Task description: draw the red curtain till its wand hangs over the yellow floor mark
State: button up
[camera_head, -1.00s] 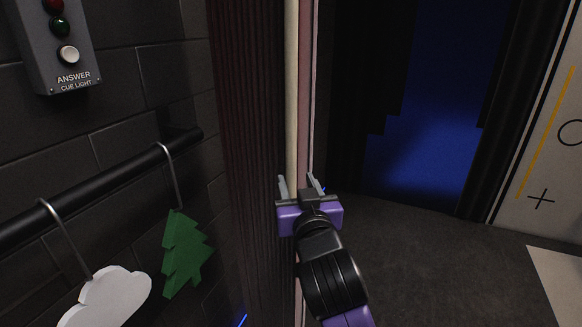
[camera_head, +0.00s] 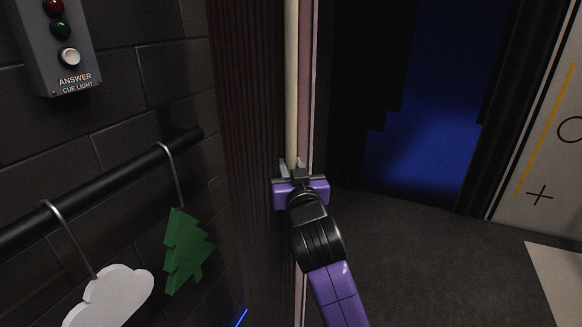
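The dark red curtain (camera_head: 245,120) hangs in narrow folds left of centre. Its pale wand (camera_head: 291,80) hangs upright along the curtain's right edge. My gripper (camera_head: 291,167) is at the wand, with one finger on each side and the fingers close to it; it looks shut on the wand. The wand below the gripper is hidden by my gripper and arm. I do not see a yellow mark on the floor in this view.
On the left brick wall are a cue light box (camera_head: 60,45) and a black rail (camera_head: 100,185) with a green tree (camera_head: 187,252) and white cloud (camera_head: 110,298) on hooks. A blue-lit opening (camera_head: 430,120) and a pale panel with a yellow stripe (camera_head: 545,130) are at right. Dark floor (camera_head: 430,260) is clear.

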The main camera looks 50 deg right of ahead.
grip_shut()
dwell(1.1)
